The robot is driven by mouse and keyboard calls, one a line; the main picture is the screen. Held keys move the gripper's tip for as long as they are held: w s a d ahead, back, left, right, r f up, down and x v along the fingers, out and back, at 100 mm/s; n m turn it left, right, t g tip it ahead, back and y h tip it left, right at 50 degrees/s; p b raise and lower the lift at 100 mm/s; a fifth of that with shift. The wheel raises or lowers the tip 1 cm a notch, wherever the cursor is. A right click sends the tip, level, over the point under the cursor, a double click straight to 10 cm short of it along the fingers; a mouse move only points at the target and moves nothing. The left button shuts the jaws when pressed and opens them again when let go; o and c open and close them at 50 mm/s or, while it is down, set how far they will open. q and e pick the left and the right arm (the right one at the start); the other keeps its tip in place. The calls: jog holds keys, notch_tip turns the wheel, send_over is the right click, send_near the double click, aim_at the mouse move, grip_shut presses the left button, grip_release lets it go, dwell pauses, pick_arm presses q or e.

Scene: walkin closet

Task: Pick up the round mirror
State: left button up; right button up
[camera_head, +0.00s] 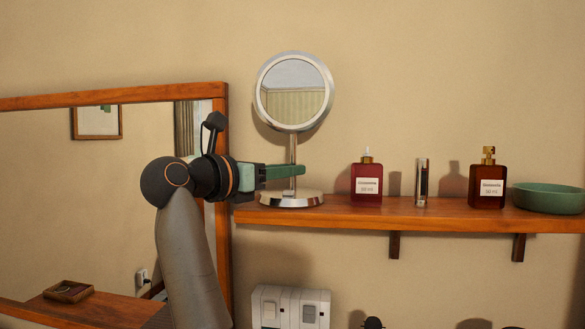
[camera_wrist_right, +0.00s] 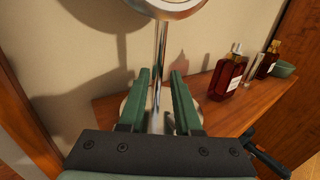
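The round mirror (camera_head: 293,92) stands upright on the wooden shelf, with a silver rim, a thin stem (camera_head: 293,147) and a round chrome base (camera_head: 291,199). My right gripper (camera_head: 302,170) is at the lower stem, just above the base, and its green finger crosses in front of the stem in the head view. In the right wrist view its two fingers (camera_wrist_right: 159,76) are apart, with the stem (camera_wrist_right: 160,55) between them and a gap visible on each side. The fingers partly hide the base there. My left gripper is not in view.
The shelf (camera_head: 350,217) also holds a red bottle (camera_head: 367,183), a slim clear-and-metal item (camera_head: 421,183), a dark red pump bottle (camera_head: 488,186) and a green bowl (camera_head: 548,198), all to the right. A large wood-framed wall mirror (camera_head: 80,200) is at left. A white switch panel (camera_head: 290,306) is below.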

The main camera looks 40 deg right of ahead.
jog(key=shift+d+r+p, duration=0.2)
jog(key=shift+d+p, duration=0.1)
jog(key=shift+d, duration=0.35)
jog(key=d, duration=0.1)
jog(key=d+p, duration=0.1)
jog(key=d, duration=0.1)
jog(key=shift+w+d+r, duration=0.15)
jog(key=shift+w+d, duration=0.2)
jog(key=shift+d, duration=0.35)
grip_shut()
dwell(0.4)
